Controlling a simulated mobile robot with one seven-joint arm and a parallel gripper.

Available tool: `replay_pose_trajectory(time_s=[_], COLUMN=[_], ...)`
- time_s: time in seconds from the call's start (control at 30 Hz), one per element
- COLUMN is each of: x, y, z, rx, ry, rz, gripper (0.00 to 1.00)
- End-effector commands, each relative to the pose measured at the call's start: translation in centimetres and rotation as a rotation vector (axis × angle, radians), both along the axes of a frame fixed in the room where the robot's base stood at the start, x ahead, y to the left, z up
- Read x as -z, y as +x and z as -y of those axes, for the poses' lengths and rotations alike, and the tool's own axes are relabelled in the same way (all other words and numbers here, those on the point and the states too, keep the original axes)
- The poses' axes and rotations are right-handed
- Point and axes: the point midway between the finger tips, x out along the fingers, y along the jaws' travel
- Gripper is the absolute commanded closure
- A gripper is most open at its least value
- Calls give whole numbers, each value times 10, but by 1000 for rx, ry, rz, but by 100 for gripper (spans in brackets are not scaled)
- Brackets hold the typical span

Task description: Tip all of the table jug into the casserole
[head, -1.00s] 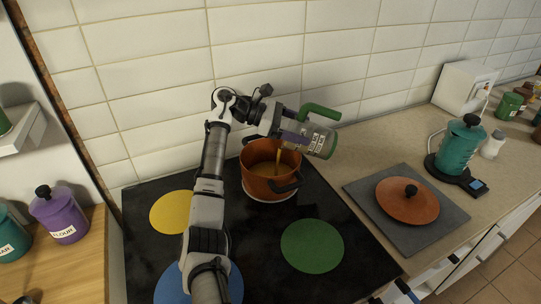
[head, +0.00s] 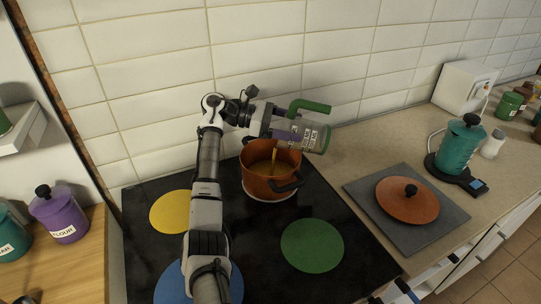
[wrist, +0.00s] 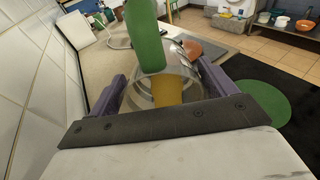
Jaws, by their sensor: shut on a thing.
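The table jug (head: 316,135) is clear with a green handle and a green base. My gripper (head: 290,128) is shut on it above the casserole and holds it tilted on its side. In the wrist view the jug (wrist: 152,60) lies between my fingers (wrist: 160,92), with amber liquid inside. The casserole (head: 262,183) is an orange-brown pot with dark handles, standing uncovered on the black hob. A thin amber stream (head: 274,157) runs from the jug down into it. Amber liquid shows inside the casserole.
An orange lid (head: 407,200) with a black knob lies on a grey mat (head: 440,232) on the counter. The tiled wall (head: 250,60) is close behind. The green hob disc (head: 312,246) is clear.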

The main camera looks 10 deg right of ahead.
Motion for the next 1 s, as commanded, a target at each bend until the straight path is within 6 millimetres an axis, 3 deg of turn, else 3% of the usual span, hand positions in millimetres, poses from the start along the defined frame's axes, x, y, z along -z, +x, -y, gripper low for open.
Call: replay_pose_trajectory(time_s=[1.0], x=[-5], y=[5], z=[-13], rx=[0], ry=[-150], rz=[-53], gripper=[66])
